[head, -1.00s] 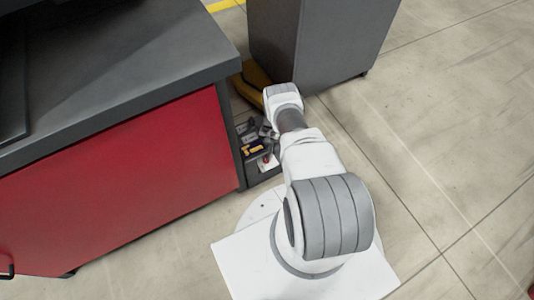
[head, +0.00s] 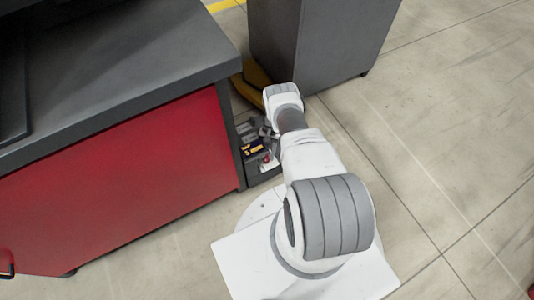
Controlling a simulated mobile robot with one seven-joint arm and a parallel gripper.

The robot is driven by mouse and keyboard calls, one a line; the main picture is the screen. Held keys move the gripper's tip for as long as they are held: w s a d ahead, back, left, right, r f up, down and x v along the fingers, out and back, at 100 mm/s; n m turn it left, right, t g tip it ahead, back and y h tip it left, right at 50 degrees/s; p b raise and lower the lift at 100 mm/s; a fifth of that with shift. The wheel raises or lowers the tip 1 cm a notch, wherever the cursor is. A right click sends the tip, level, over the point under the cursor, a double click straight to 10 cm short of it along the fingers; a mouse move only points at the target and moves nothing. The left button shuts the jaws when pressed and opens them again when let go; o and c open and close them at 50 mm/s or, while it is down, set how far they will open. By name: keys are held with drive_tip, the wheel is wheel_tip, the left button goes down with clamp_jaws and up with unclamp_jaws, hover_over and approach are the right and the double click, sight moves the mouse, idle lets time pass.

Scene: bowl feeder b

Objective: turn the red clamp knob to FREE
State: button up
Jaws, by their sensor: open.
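A small red spot, likely the clamp knob (head: 266,159), shows on a pale plate low in the gap between the red cabinet and my arm. It is too small to read its setting or any marking. My gripper (head: 264,131) is a small dark grey shape below the white wrist, partly hidden by my arm. It appears just above and behind the red spot in the picture, apart from it. The jaws are open, with nothing seen between them.
A dark unit with yellow and black parts (head: 253,148) sits beside the knob. A red cabinet with a grey top (head: 120,165) stands close on the left. A tall grey cabinet (head: 320,40) stands behind. Floor on the right (head: 460,130) is clear.

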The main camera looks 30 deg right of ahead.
drive_tip(key=p+v, duration=0.4)
drive_tip(key=v, duration=1.3)
drive_tip(key=shift+r, duration=0.15)
drive_tip(key=shift+d, duration=0.1)
